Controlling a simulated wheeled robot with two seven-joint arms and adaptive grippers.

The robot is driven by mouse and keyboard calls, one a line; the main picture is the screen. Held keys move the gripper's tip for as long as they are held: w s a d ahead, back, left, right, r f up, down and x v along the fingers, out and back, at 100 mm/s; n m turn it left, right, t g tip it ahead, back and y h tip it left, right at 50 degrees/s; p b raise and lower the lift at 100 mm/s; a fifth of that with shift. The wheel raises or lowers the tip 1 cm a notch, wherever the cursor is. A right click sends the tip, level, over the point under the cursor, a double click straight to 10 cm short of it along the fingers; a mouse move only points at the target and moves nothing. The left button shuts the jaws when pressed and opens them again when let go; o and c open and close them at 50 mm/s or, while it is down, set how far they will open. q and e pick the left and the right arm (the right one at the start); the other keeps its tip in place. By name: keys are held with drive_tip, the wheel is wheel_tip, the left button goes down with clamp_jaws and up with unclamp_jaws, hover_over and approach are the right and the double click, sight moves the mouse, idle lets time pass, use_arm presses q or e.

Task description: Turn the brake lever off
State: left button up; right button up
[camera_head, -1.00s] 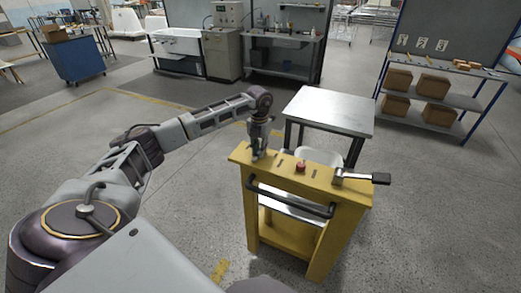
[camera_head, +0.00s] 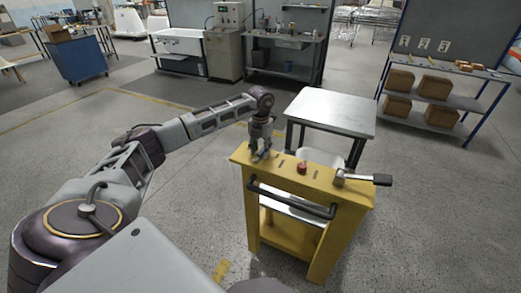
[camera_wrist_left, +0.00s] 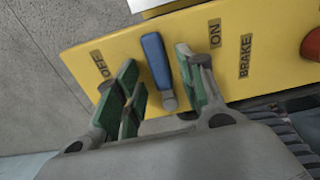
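The brake lever (camera_wrist_left: 157,62) is a small blue handle on the yellow panel in the left wrist view. It stands between the OFF label (camera_wrist_left: 96,63) on the left and the ON label (camera_wrist_left: 215,32) on the right. My left gripper (camera_wrist_left: 157,85) is open, with green-padded fingers on either side of the lever. In the head view my left gripper (camera_head: 262,150) is at the left end of the yellow cart's top (camera_head: 322,176). My right gripper is not in view.
A red button (camera_head: 302,168) sits mid-panel, and a black-handled lever (camera_head: 368,180) projects from the right end. A dark push bar (camera_head: 290,198) crosses the cart's front. A metal table (camera_head: 332,110) stands just behind. Open floor lies to the cart's left.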

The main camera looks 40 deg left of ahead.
sight(260, 152)
use_arm(q)
drive_tip(key=shift+r, duration=0.15)
wheel_tip(260, 152, up, 12)
idle(0.6)
drive_tip(key=shift+f, duration=0.25)
idle(0.4)
